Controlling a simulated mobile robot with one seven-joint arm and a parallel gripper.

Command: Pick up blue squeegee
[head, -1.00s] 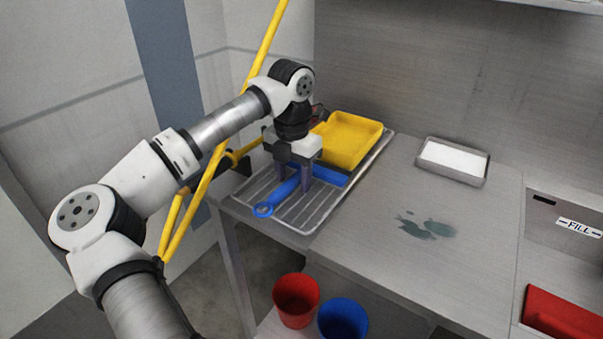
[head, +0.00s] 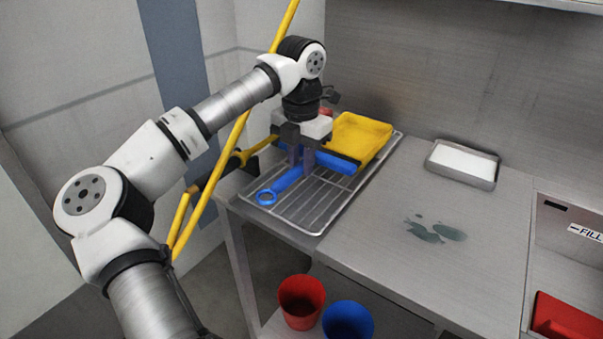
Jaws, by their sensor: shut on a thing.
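The blue squeegee (head: 284,181) has a ringed handle end at the front left and a wide blue head with a dark edge at the back right. My gripper (head: 301,166) points down over it and is shut on its handle near the head. The squeegee appears lifted a little above the wire rack tray (head: 310,213), though the exact gap is hard to tell. The fingers hide part of the handle.
A yellow tray (head: 359,137) sits at the back of the rack, close behind the squeegee head. A white-filled metal pan (head: 463,164) and a dark wet patch (head: 436,231) lie right. Red (head: 301,300) and blue (head: 347,322) buckets stand below.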

